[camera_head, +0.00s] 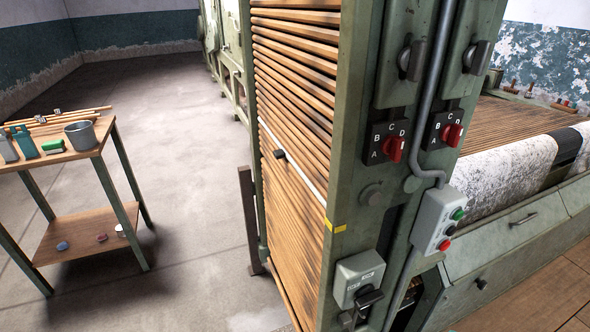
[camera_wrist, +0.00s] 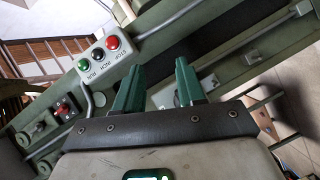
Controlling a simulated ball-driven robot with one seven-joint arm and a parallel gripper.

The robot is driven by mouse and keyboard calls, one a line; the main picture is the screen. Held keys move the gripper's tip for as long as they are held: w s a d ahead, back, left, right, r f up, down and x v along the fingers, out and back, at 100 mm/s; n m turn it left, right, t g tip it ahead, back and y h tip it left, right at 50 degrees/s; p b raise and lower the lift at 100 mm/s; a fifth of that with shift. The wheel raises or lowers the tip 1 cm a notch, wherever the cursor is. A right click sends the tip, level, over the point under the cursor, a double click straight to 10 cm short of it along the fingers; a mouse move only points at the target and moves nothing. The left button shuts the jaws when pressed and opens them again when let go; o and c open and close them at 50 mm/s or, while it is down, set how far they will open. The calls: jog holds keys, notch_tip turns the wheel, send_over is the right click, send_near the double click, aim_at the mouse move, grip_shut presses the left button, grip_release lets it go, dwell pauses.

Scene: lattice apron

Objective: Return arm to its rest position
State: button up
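My gripper (camera_wrist: 158,84) shows in the wrist view as two green fingers standing apart with nothing held between them. It is open and empty. Beyond the fingers is the green machine frame, with a grey push-button box (camera_wrist: 104,56) to the upper left. I cannot tell how far the fingertips are from the frame. My arm and gripper do not show in the head view.
The green machine post with red selector knobs (camera_head: 394,149) and a button box (camera_head: 439,220) stands close at right. A slatted wooden apron (camera_head: 297,110) runs beside it. A small tool table (camera_head: 70,155) stands left. Grey floor (camera_head: 190,120) between is clear.

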jog(key=s+d+f+m+g+h, duration=0.2)
jog(key=s+d+f+m+g, duration=0.2)
jog(key=s+f+m+g, duration=0.35)
jog(key=s+a+f+m+g+y, duration=0.1)
jog(key=s+a+m+g+y, duration=0.3)
jog(key=s+a+g, duration=0.3)
jog(key=s+a+m, duration=0.1)
jog(key=s, duration=0.3)
jog(key=shift+y, duration=0.3)
